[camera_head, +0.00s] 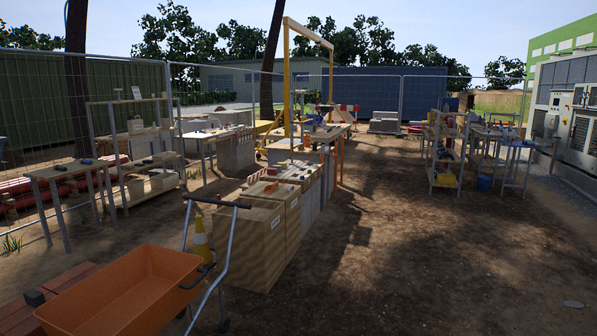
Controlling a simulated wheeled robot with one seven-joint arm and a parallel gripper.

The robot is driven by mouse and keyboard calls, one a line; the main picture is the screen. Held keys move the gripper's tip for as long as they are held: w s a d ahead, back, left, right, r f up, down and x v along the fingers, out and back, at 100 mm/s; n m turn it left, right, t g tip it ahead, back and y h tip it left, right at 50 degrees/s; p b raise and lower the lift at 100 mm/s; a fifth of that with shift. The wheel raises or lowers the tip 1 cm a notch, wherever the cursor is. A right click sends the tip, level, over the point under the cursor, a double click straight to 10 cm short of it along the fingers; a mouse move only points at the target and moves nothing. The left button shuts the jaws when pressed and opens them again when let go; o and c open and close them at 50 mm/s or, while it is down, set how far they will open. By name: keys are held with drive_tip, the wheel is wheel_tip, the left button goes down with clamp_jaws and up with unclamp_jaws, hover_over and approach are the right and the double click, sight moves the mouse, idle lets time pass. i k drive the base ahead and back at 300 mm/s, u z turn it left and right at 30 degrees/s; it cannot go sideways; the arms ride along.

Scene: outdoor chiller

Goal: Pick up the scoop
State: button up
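I cannot make out a scoop for certain from this distance. Small items, too small to identify, lie on the row of wooden boxes (262,236) near the centre. More small items lie on the work tables behind them, on the left table (52,175) and on the tables at the right (522,146). My gripper does not show in this view.
Shelves (445,150) stand at the right. A yellow frame (287,70) rises behind the boxes. The dirt ground (430,255) at centre right is clear.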

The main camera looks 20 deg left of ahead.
sight(270, 188)
drive_tip(key=i, duration=2.95)
drive_tip(key=u, duration=0.3)
drive_tip(key=i, duration=1.6)
drive_tip(key=u, duration=0.6)
drive_tip(key=i, duration=1.7)
drive_tip(key=u, duration=0.4)
drive_tip(key=i, duration=0.95)
drive_tip(key=u, duration=0.2)
